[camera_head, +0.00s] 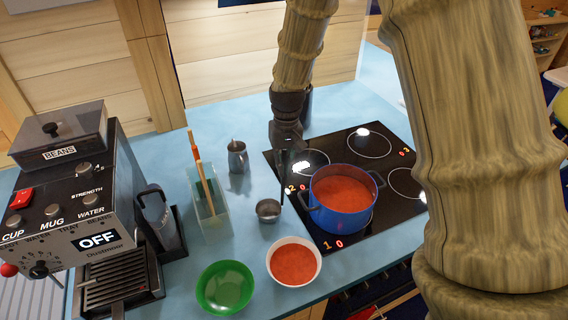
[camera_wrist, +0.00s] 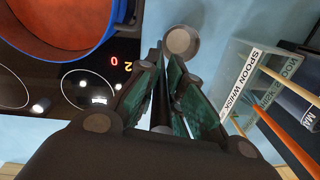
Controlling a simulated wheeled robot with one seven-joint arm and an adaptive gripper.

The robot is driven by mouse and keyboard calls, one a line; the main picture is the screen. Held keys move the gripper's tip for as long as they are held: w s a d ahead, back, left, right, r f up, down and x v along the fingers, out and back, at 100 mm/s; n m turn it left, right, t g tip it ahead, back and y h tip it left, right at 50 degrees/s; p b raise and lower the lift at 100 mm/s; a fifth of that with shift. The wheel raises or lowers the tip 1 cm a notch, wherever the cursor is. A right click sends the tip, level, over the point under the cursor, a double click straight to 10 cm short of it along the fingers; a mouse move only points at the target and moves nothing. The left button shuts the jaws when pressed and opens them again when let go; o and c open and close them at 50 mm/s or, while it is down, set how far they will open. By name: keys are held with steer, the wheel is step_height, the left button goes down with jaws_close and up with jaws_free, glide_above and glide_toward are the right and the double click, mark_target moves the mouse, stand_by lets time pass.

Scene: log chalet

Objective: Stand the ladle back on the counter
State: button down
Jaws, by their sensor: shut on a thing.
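The ladle (camera_head: 268,210) is a grey metal cup on a long thin dark handle. It hangs cup-down over the blue counter (camera_head: 254,254), between the utensil holder and the hob, left of the pot. My gripper (camera_head: 285,163) is above it, shut on the upper handle. In the wrist view my gripper (camera_wrist: 164,98) has its green-padded fingers around the dark handle, with the ladle's cup (camera_wrist: 182,41) beyond the tips. I cannot tell whether the cup touches the counter.
A blue pot (camera_head: 340,214) of red soup stands on the black hob (camera_head: 382,148). A white bowl (camera_head: 294,263) of red soup and a green bowl (camera_head: 225,287) stand in front. A clear labelled holder (camera_head: 209,218), a metal jug (camera_head: 238,158) and a coffee machine (camera_head: 70,215) are left.

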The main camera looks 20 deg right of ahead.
stand_by(0.4)
steer(key=c, duration=1.5)
jaws_free()
steer(key=shift+f, duration=0.1)
steer(key=r, duration=1.2)
steer(key=shift+d, duration=0.25)
steer(key=shift+d, duration=0.1)
